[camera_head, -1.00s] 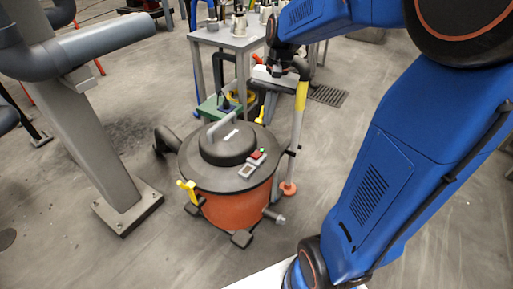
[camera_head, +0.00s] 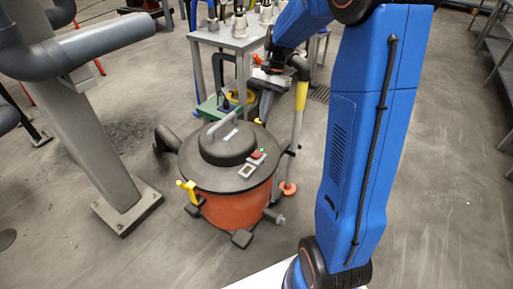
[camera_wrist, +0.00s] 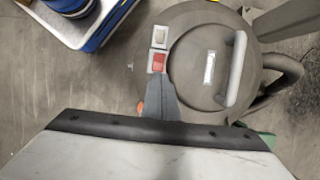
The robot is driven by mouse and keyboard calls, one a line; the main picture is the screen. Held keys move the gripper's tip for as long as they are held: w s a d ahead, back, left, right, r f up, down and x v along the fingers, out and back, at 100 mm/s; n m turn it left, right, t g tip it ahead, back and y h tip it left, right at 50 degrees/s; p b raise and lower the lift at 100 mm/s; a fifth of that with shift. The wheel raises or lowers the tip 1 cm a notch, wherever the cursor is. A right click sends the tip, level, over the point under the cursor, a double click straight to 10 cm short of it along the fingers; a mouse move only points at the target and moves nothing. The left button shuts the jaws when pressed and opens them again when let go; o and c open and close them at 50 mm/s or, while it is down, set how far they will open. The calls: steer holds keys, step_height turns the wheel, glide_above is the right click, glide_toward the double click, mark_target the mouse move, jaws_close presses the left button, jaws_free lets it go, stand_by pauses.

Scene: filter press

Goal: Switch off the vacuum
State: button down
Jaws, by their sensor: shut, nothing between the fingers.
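The vacuum (camera_head: 232,208) is an orange drum with a dark grey lid and a light handle, standing on the floor. Its switch panel is on the right of the lid in the head view, with a red switch (camera_head: 257,155), a green spot (camera_head: 262,150) and a pale framed square (camera_head: 246,171). In the wrist view the lid (camera_wrist: 190,85) lies below me, with the red switch (camera_wrist: 158,62) beside the pale square (camera_wrist: 160,37). My gripper (camera_wrist: 179,76) is shut and empty, its tip close to the red switch in that picture. I cannot tell whether they touch. The green spot is hidden there.
A grey table (camera_head: 228,38) with metal vessels stands behind the vacuum. A wand with a yellow section (camera_head: 301,96) rises at its right. A grey post (camera_head: 90,140) stands at the left. Open floor lies in front and at the right.

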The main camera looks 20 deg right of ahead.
mark_target(255, 155)
steer(key=x, duration=1.4)
